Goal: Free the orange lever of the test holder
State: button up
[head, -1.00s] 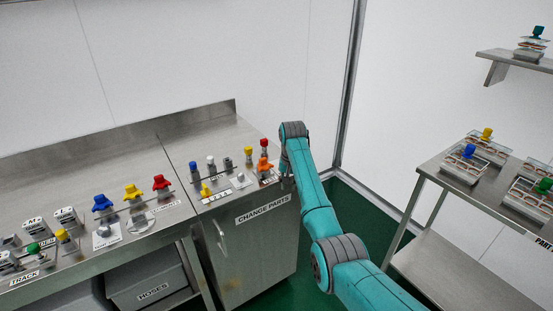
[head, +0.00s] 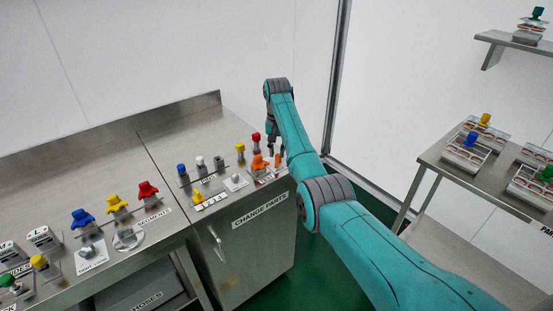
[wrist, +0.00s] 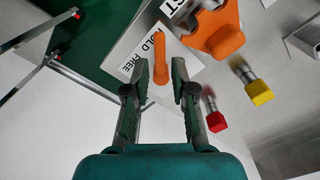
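The test holder's orange lever (wrist: 160,56) is a short upright handle on a white plate (wrist: 124,58) labelled HOLD and FREE. In the wrist view it stands around and just ahead of the gap between my fingertips, with no clear contact. My gripper (wrist: 159,82) is open and empty. A larger orange lobed piece (wrist: 215,28) sits beside the lever, on the holder marked with a partly cut-off label. In the head view the orange piece (head: 260,163) and the lever (head: 278,159) are at the right end of the bench, under my gripper (head: 274,146).
Red (wrist: 215,121) and yellow (wrist: 260,92) capped posts stand close to my right finger. Blue and white capped posts and a small yellow piece (head: 198,195) are further left. A side table (head: 440,165) with fixtures stands at right.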

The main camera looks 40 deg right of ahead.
aim_at(277, 162)
jog(key=shift+f, duration=1.95)
jog(key=shift+c, duration=0.2)
grip_shut()
